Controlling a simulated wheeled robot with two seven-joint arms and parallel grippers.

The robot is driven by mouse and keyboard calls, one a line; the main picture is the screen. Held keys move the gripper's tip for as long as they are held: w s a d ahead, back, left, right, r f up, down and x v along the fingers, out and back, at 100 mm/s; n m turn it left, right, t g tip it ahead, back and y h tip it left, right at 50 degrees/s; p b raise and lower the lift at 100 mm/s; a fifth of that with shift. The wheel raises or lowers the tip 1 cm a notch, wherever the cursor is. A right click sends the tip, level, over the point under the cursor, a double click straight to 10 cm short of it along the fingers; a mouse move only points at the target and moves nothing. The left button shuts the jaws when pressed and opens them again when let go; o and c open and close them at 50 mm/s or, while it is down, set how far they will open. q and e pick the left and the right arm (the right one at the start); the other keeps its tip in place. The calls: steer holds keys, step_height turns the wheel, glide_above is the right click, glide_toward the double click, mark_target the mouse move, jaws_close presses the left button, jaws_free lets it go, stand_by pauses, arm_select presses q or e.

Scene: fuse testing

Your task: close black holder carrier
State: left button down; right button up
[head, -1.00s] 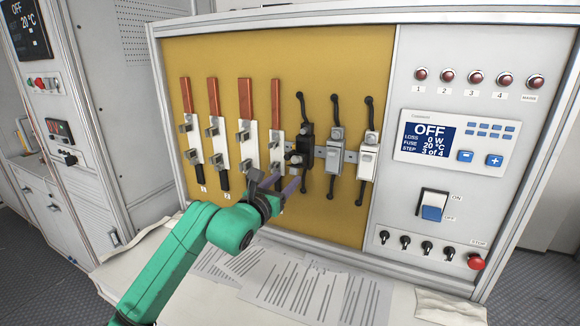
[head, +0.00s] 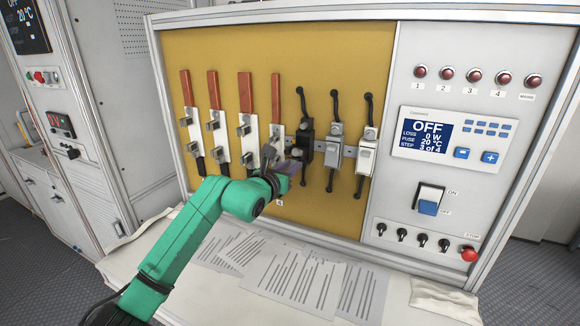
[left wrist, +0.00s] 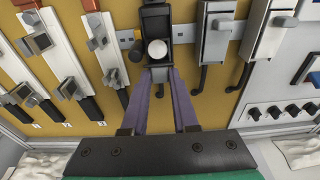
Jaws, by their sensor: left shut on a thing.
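The black holder (head: 305,138) is mounted on the yellow panel, left of the grey and white holders. In the left wrist view the black holder (left wrist: 156,14) shows from the front, with a round white fuse end (left wrist: 157,50) in its carrier. My left gripper (head: 294,165) is at the lower end of the black holder. In the left wrist view the purple fingers (left wrist: 161,76) are shut on the bottom end of the black carrier (left wrist: 160,74). The fingers and wrist hide part of the carrier in the head view, so its exact tilt is hard to tell.
A grey holder (head: 334,146) and a white holder (head: 366,151) stand close on the right. Several white fuse strips with metal clips stand on the left. Papers (head: 292,283) lie on the table below. The control panel with its OFF display (head: 432,137) is at the right.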

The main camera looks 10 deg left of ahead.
mark_target(294, 156)
arm_select(q)
steer(key=r+g+p, duration=0.1)
steer(key=p, duration=0.1)
steer(key=w+r+g+y+p, duration=0.1)
steer(key=r+g+p, duration=0.1)
steer(key=p, duration=0.1)
steer(key=shift+d+r+g, duration=0.2)
steer(key=shift+r+g, duration=0.1)
steer(key=shift+f, duration=0.3)
steer(key=c, duration=0.7)
jaws_free()
steer(key=shift+w, duration=0.1)
arm_select(e)
step_height(294, 156, up, 6)
steer(key=shift+d, duration=0.15)
arm_select(q)
steer(key=shift+s+a+r+b, duration=0.1)
steer(key=shift+s+a+b, duration=0.05)
steer(key=shift+s+b, duration=0.2)
steer(key=b+v, duration=0.1)
steer(key=v, duration=0.3)
steer(key=b+v, duration=0.2)
steer(key=v, duration=0.3)
steer(key=b+v, duration=0.2)
steer(key=v, duration=0.2)
steer(key=shift+s+r, duration=0.2)
steer(key=shift+r, duration=0.35)
arm_select(e)
step_height(294, 156, down, 6)
steer(key=shift+r, duration=0.1)
